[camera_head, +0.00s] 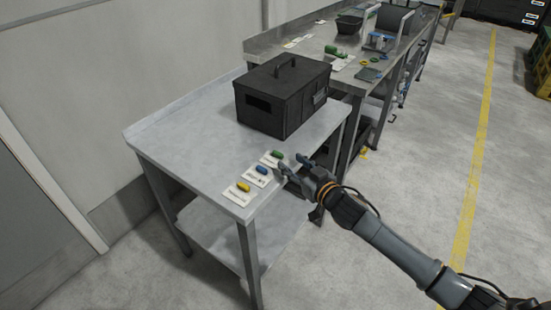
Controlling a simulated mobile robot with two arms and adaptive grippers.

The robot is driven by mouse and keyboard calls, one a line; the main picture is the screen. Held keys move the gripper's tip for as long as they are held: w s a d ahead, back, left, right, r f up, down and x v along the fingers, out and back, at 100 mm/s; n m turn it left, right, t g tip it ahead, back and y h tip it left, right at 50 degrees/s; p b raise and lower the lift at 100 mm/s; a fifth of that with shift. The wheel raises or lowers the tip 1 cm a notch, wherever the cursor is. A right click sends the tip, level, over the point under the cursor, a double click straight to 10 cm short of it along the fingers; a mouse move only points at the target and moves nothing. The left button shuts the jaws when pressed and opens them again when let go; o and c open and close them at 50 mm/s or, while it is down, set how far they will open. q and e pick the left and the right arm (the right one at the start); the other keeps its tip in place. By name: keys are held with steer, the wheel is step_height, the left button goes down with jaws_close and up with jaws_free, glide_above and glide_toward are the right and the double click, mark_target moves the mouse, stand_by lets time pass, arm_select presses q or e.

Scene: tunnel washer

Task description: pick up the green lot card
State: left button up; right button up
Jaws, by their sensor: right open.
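The green piece (277,154) sits on a small white card (266,161) near the right edge of the grey metal table (185,135). I take this to be the green lot card; its print is too small to read. My right gripper (290,162) comes in from the right and is open, with its fingertips just right of the green card. I see nothing between the fingers. Whether a fingertip touches the card or is above it I cannot tell. My left gripper is not in view.
A blue piece (262,170) and a yellow piece (243,187) sit on similar white cards beside the green one, towards the near corner. A black lidded box (283,100) stands behind them. A longer bench (262,48) with several items stands beyond. The table's left part is clear.

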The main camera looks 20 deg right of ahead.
mark_target(282, 156)
steer(key=x, duration=0.4)
steer(key=shift+w+a+f, duration=0.15)
steer(key=shift+w+f, duration=0.1)
jaws_close()
